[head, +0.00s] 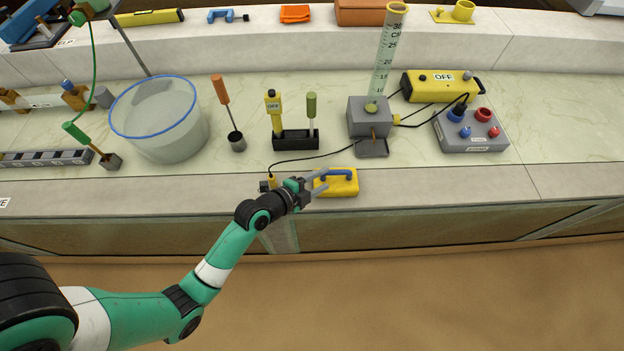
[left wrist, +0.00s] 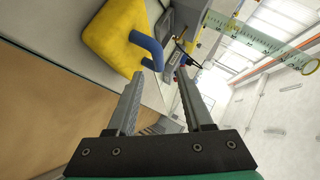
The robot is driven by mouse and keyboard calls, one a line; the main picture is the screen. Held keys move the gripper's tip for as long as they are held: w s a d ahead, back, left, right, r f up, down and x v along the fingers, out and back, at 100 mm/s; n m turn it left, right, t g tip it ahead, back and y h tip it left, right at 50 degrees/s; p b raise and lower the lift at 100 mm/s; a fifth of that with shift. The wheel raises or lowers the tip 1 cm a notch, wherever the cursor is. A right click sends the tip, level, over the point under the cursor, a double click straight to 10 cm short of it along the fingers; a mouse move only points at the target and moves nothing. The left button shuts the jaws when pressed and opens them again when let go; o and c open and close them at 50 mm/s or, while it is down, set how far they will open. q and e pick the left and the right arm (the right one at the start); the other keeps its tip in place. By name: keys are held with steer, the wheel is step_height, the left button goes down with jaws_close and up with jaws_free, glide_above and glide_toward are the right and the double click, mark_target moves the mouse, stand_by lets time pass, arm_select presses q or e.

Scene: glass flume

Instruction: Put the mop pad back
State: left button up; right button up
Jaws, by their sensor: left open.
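The mop pad is a yellow block (head: 343,189) with a blue handle (head: 337,174) on top. It lies on the front ledge of the bench, right of centre in the head view. My left gripper (head: 321,182) is open and empty at the pad's left end, with its fingers pointing toward the handle. In the left wrist view the yellow pad (left wrist: 112,38) and blue handle (left wrist: 147,48) show just beyond the open fingertips (left wrist: 158,75). I cannot tell whether a finger touches the handle. My right gripper is not in view.
Behind the pad stand a grey box (head: 368,116) with a tall measuring cylinder (head: 388,50) and a black holder (head: 296,141). A cable runs behind the pad. A clear tub (head: 160,120) stands left. The ledge right of the pad (head: 450,184) is clear.

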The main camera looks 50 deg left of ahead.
arm_select(q)
steer(key=v, duration=0.4)
steer(key=shift+s+r+p, duration=0.15)
steer(key=shift+s+p, duration=0.05)
steer(key=shift+p, duration=0.1)
steer(key=w+d+r+n+t, duration=0.1)
steer(key=w+d+r+t, duration=0.15)
steer(key=r, duration=0.75)
steer(key=w+d+r+n+t+h, duration=0.15)
steer(key=w+r, duration=0.25)
steer(key=r, duration=0.6)
steer(key=w+d+r+n+t+y, duration=0.1)
steer(key=w+r+t, duration=0.15)
steer(key=r, duration=0.65)
steer(key=s+d+r+n+t+h, duration=0.1)
steer(key=s+d+r+n+t, duration=0.1)
steer(key=r, duration=0.8)
steer(key=s+d+r+n+t+h, duration=0.1)
steer(key=s+d+r+n+t, duration=0.2)
steer(key=r, duration=0.7)
steer(key=s+d+r+n+t+h, duration=0.1)
steer(key=s+r, duration=0.4)
steer(key=r, duration=0.5)
steer(key=shift+d+r+n+t, duration=0.3)
steer(key=shift+d+n+t, duration=0.45)
steer(key=shift+d, duration=0.05)
